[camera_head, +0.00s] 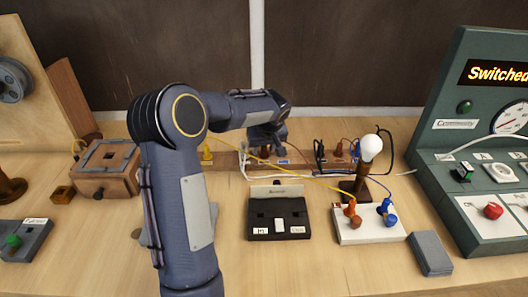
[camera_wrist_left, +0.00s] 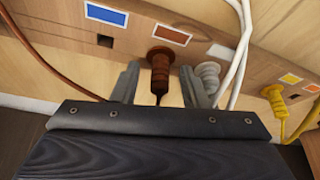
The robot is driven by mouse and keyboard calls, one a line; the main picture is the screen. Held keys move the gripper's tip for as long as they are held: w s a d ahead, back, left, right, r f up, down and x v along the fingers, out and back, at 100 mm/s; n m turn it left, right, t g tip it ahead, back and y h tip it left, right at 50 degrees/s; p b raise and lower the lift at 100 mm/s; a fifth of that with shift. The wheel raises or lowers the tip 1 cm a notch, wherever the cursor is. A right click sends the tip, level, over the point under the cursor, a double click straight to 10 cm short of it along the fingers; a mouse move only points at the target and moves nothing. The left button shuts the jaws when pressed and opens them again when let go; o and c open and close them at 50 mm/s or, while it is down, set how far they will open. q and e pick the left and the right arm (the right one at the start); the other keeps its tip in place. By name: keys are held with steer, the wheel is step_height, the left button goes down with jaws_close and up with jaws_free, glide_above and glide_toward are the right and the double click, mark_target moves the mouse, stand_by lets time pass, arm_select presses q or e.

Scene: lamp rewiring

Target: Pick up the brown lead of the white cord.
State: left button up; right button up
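In the left wrist view a dark brown plug-like lead end (camera_wrist_left: 160,70) stands at the wooden rail (camera_wrist_left: 225,50), below a brown label (camera_wrist_left: 172,34). My left gripper (camera_wrist_left: 161,88) is open, with one finger on each side of the brown lead end and gaps visible between. In the head view my left gripper (camera_head: 266,145) reaches down at the rail and hides much of what is there. A white cord (camera_wrist_left: 240,50) runs past the right finger. A pale grey plug (camera_wrist_left: 207,72) is close beside or behind that finger. My right gripper is not in view.
A yellow plug (camera_wrist_left: 275,97) sits farther right along the rail in the wrist view. In the head view a lamp bulb (camera_head: 371,146) stands beside a white block (camera_head: 370,236). A black switch box (camera_head: 277,207) stands in front of the rail. A green test panel (camera_head: 455,150) is at right.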

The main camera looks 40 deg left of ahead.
arm_select(q)
jaws_close()
